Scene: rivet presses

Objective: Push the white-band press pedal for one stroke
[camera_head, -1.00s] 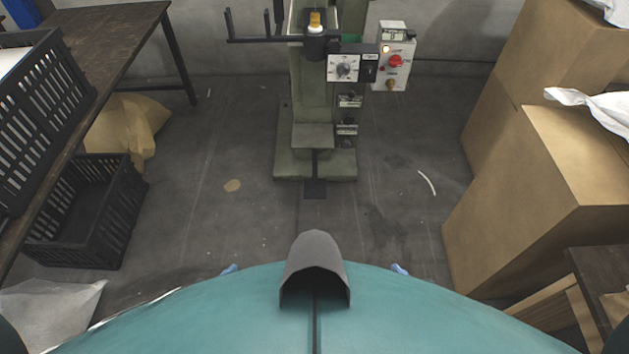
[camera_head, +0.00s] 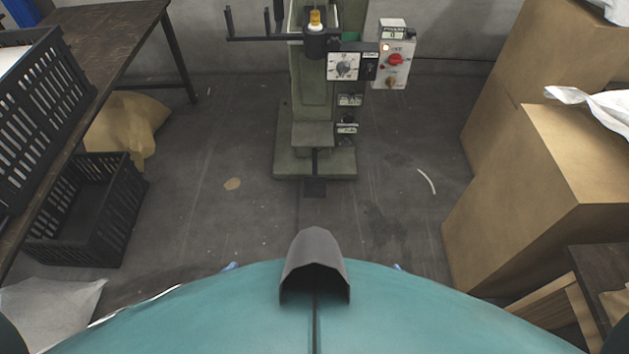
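A green press (camera_head: 312,85) stands upright against the back wall, slightly right of centre. A small dark flat plate (camera_head: 315,188), which looks like its foot pedal, lies on the floor at the front middle of the press base (camera_head: 340,165). Its details are too small to tell whether it is pressed. I cannot clearly make out a white band on the press. Neither of my grippers shows in the head view.
A control box (camera_head: 394,55) with a red knob is right of the press. A table (camera_head: 125,40) and black crate (camera_head: 85,215) are on the left, with cardboard boxes (camera_head: 510,195) on the right. The floor (camera_head: 240,215) before the press is mostly clear.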

